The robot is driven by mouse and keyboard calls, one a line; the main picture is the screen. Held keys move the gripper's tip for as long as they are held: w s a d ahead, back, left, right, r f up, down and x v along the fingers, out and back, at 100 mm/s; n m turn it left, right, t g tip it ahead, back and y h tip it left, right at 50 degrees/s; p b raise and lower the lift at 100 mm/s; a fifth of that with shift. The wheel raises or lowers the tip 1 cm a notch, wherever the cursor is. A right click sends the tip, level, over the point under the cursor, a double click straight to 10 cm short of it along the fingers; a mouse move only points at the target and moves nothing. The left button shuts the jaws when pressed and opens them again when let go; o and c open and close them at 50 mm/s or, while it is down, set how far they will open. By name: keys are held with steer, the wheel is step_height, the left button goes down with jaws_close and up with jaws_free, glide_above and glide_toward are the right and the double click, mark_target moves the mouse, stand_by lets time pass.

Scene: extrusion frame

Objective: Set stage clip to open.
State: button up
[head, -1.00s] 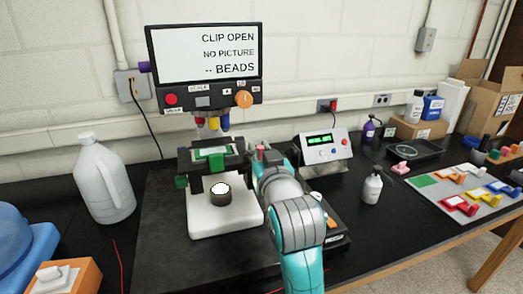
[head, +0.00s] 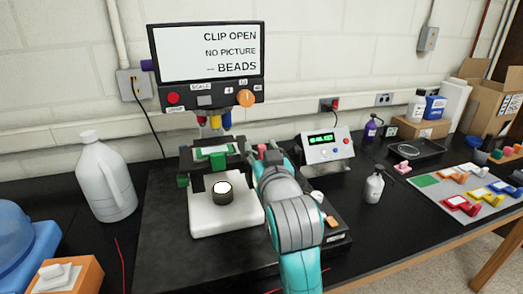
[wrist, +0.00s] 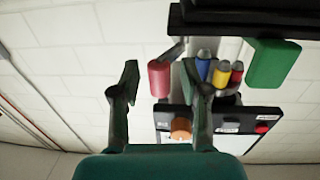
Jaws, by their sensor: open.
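The microscope's screen (head: 208,51) reads "CLIP OPEN", "NO PICTURE" and "-- BEADS". Its dark stage carries a slide with a green frame (head: 213,153). A pink-red knob (head: 262,151) stands at the stage's right side, and I cannot tell for sure whether it is the clip's handle. In the wrist view the pink-red knob (wrist: 159,80) appears between the fingers of my open gripper (wrist: 158,73), with a gap visible on each side. Contact cannot be told. In the head view my arm hides most of the gripper.
Red, yellow and blue objectives (wrist: 221,72) appear close to one finger in the wrist view, near a green block (wrist: 273,65). A control box (head: 325,145) stands right of my arm. A white jug (head: 103,178) is at the left.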

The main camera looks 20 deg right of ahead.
steer(key=s, duration=0.7)
steer(key=shift+s+a, duration=0.25)
steer(key=shift+a, duration=0.05)
steer(key=shift+n+g+y, duration=0.4)
steer(key=shift+n+y, duration=0.1)
steer(key=shift+n, duration=0.1)
steer(key=s+f, duration=0.1)
steer(key=f, duration=0.3)
steer(key=s+f, duration=0.1)
steer(key=f, duration=0.4)
steer(key=s+f, duration=0.2)
steer(key=f, duration=0.2)
steer(key=shift+d+f, duration=0.25)
steer(key=shift+d, duration=0.05)
steer(key=s+d+f+g, duration=0.2)
steer(key=s+f, duration=1.7)
steer(key=s, duration=1.9)
steer(key=shift+s+d+f+y, duration=0.15)
steer(key=shift+s+f+y, duration=0.05)
steer(key=shift+s+y, duration=0.1)
